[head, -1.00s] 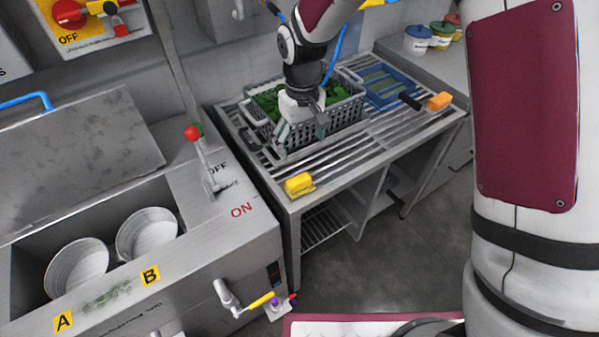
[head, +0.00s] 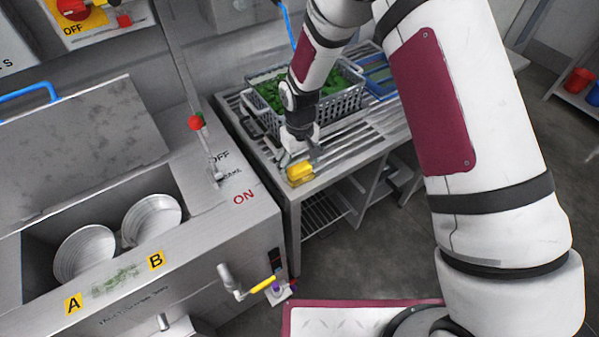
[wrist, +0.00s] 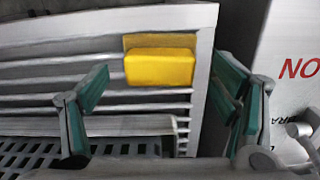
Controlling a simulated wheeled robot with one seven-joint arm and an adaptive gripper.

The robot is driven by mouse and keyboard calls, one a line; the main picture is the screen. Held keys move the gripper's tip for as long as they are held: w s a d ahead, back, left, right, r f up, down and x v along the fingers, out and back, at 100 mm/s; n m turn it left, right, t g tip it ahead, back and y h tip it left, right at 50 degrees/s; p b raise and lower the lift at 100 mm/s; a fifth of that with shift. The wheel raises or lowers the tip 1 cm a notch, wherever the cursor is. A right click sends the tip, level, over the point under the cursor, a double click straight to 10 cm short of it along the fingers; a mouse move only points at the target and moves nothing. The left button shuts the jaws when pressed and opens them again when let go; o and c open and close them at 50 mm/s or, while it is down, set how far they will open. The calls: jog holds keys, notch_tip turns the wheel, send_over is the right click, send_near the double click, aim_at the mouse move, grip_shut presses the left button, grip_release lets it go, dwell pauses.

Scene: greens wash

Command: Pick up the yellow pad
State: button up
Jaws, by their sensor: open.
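The yellow pad (head: 301,173) lies on the slatted metal table near its front left corner. In the wrist view the yellow pad (wrist: 160,64) sits ahead of the fingertips, between their lines, nearer the table's edge rail. My gripper (head: 298,158) is close behind and above it in the head view. In the wrist view my gripper (wrist: 165,85) is open, with green-faced fingers spread wider than the pad and nothing between them. Whether a finger touches the pad cannot be told.
A grey basket (head: 338,104) of greens stands behind my gripper on the slatted table (head: 362,150). A blue tray (head: 377,88) lies beyond it. The steel wash unit (head: 225,235) with a red-knobbed lever (head: 196,123) stands close on the left.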

jog(key=shift+f, duration=1.05)
jog(key=c, duration=1.2)
jog(key=shift+c, duration=0.2)
jog(key=shift+r, duration=0.2)
jog(key=shift+r, duration=0.55)
notch_tip(320, 180, up, 2)
jog(key=shift+w+b, duration=0.1)
jog(key=shift+b, duration=0.2)
jog(key=s+a, duration=0.3)
jog(key=s, duration=0.4)
jog(key=s+a+r, duration=0.1)
jog(key=s+a, duration=0.2)
jog(key=s, duration=0.5)
jog(key=shift+a+r+b, duration=0.2)
jog(key=shift+r+b, duration=0.1)
jog(key=shift+b, duration=0.05)
